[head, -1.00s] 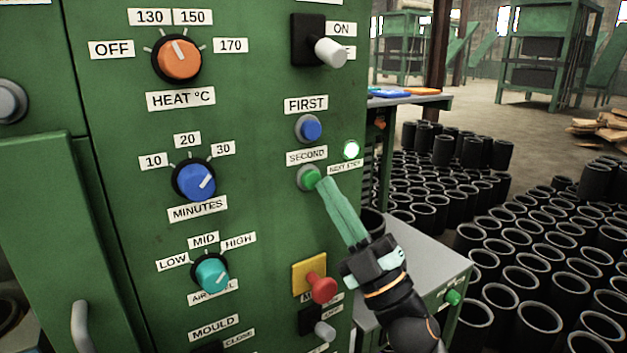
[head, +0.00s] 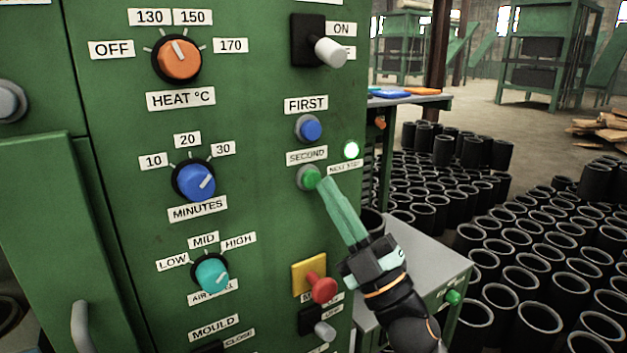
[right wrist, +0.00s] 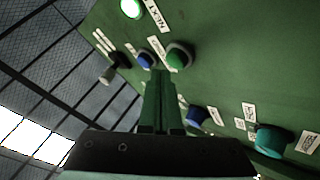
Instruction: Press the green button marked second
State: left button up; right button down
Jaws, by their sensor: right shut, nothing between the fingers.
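The green button (head: 309,177) sits under the label SECOND (head: 306,156) on the green machine panel. My right gripper (head: 322,182) is shut and empty, its green fingertips at the button's right edge. In the head view I cannot tell whether they touch it. In the right wrist view the green button (right wrist: 179,56) shows just beyond the tips of my right gripper (right wrist: 160,74). The left gripper is not in view.
A blue button (head: 311,130) marked FIRST is above, with a lit lamp (head: 351,150) beside the green button. A red mushroom knob (head: 322,289) on a yellow plate and a white-tipped lever (head: 330,52) stick out nearby. Black sleeves (head: 500,270) crowd the right.

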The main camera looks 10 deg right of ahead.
dwell(0.4)
jog(key=shift+w+a, duration=0.15)
jog(key=shift+w, duration=0.25)
jog(key=shift+w+a, duration=0.1)
jog(key=shift+w, duration=0.25)
dwell(0.5)
jog(key=shift+s, duration=0.15)
jog(key=shift+s+d, duration=0.3)
jog(key=shift+s, duration=0.3)
jog(key=s, duration=0.1)
jog(key=s+d, duration=0.1)
jog(key=s, duration=0.1)
jog(key=s+p, duration=0.1)
jog(key=shift+s+d, duration=0.35)
